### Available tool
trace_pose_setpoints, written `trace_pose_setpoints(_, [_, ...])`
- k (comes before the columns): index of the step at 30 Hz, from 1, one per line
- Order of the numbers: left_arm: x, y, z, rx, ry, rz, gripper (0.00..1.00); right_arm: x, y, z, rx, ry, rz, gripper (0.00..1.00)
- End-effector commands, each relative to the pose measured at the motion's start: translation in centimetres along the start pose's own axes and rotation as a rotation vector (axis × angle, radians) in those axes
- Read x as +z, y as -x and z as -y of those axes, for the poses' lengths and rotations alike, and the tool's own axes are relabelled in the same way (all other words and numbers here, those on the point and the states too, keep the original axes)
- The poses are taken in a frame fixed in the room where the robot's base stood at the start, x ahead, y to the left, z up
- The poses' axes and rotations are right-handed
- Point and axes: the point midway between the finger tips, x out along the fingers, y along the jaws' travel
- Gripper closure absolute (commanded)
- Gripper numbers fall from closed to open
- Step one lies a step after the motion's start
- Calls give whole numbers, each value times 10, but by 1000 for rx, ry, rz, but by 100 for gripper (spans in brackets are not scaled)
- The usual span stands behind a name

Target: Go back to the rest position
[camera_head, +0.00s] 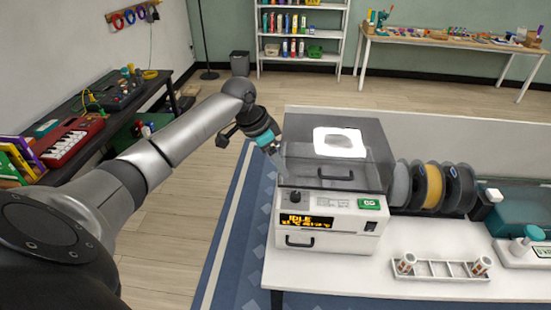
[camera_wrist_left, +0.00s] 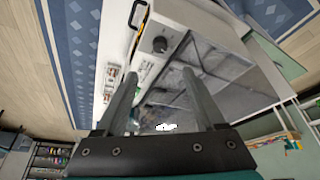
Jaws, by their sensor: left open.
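My left arm comes in from the left in the head view. Its gripper (camera_head: 277,154) is at the upper left side of the white machine, close to the dark see-through lid. In the left wrist view the two fingers of the left gripper (camera_wrist_left: 160,85) stand wide apart with nothing between them. The machine (camera_head: 340,228) has a lit "IDLE" display and a green label on its front. It also fills much of the left wrist view (camera_wrist_left: 185,14). Whether a fingertip touches the lid (camera_head: 348,172) is not clear. My right gripper is not in view.
On the white table (camera_head: 430,235), several filament spools (camera_head: 432,187) stand right of the machine. A rack (camera_head: 440,270) with two small cylinders lies in front. A side bench (camera_head: 75,150) with a red keyboard is beyond my left arm. Open floor (camera_head: 185,220) lies between bench and table.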

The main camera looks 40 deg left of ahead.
Motion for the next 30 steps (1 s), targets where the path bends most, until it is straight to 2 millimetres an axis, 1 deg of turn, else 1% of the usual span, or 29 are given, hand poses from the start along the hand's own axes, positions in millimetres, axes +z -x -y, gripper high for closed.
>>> trace_pose_setpoints(3, [0, 7, 0, 0, 0, 0, 29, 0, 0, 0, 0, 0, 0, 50])
trace_pose_setpoints(6, [0, 8, 0, 1, 0, 1, 29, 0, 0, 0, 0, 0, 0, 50])
trace_pose_setpoints(19, [0, 8, 0, 1, 0, 0, 29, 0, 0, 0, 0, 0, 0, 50])
trace_pose_setpoints(22, [2, 2, -6, 4, -7, 7, 29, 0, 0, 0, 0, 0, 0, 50])
trace_pose_setpoints(23, [4, -2, -10, 6, -12, 12, 29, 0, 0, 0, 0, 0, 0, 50])
trace_pose_setpoints(26, [14, -25, -37, 16, -36, 41, 29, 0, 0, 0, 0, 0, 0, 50])
trace_pose_setpoints(29, [31, -54, -78, 25, -66, 73, 29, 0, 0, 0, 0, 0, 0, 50])
trace_pose_setpoints(30, [38, -65, -97, 28, -76, 82, 29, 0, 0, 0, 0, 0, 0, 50])
